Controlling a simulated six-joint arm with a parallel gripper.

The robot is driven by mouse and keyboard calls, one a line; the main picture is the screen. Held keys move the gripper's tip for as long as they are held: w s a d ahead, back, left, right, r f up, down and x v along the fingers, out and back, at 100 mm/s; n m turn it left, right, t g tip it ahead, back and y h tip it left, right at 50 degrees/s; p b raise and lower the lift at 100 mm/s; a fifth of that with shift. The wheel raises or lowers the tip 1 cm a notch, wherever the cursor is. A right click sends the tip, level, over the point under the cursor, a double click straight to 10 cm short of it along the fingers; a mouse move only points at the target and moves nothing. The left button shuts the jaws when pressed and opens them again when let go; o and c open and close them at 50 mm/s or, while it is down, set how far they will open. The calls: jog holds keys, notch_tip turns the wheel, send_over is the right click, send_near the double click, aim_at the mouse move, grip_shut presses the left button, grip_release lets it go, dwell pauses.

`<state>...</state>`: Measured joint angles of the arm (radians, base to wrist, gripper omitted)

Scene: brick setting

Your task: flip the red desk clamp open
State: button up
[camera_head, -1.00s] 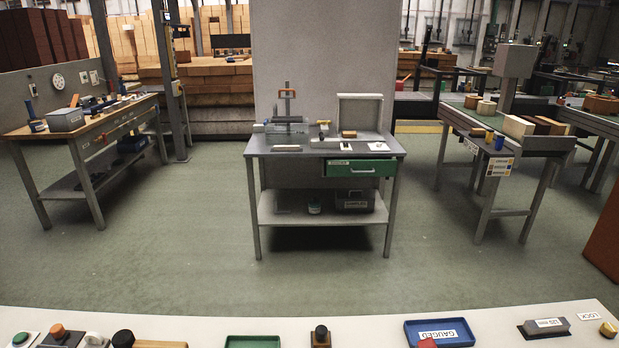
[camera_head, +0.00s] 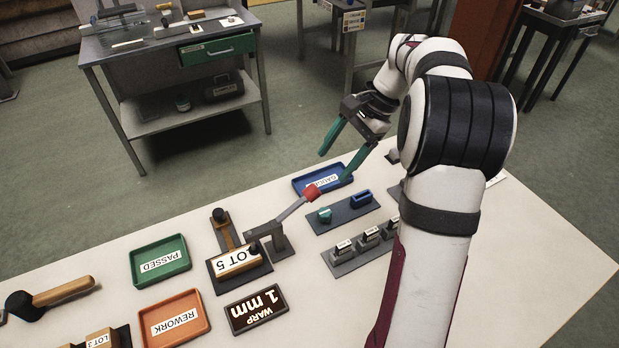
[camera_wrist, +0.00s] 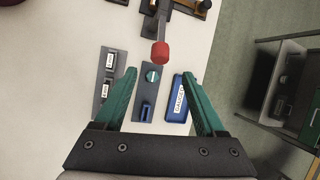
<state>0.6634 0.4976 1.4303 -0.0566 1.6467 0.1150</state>
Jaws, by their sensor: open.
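The desk clamp has a red handle tip (camera_head: 312,193) on a grey lever (camera_head: 292,208). The lever runs from a dark grey post (camera_head: 279,240), and a black pad at its other side sits over the brick labelled LOT 5 (camera_head: 238,264). My gripper (camera_head: 336,166) has green fingers spread open and empty, above and beyond the red tip. In the wrist view the red tip (camera_wrist: 160,54) lies ahead, between the lines of the two open fingers (camera_wrist: 160,74), apart from both. The clamp's base is cut off at the top of that view.
A blue GAUGED tray (camera_head: 303,187) lies just behind the red tip. A dark plate (camera_head: 345,217) with small teal and blue parts and a block rack (camera_head: 362,250) stand right of it. Green PASSED (camera_head: 160,277) and orange REWORK (camera_head: 188,297) trays lie left. A grey bench stands beyond the desk.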

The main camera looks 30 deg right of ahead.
aim_at(316, 187)
jog(key=x, duration=0.9)
jog(key=shift+a+f, duration=0.15)
jog(key=shift+f, duration=0.05)
grip_shut()
jog(key=shift+r, duration=0.1)
dwell(0.8)
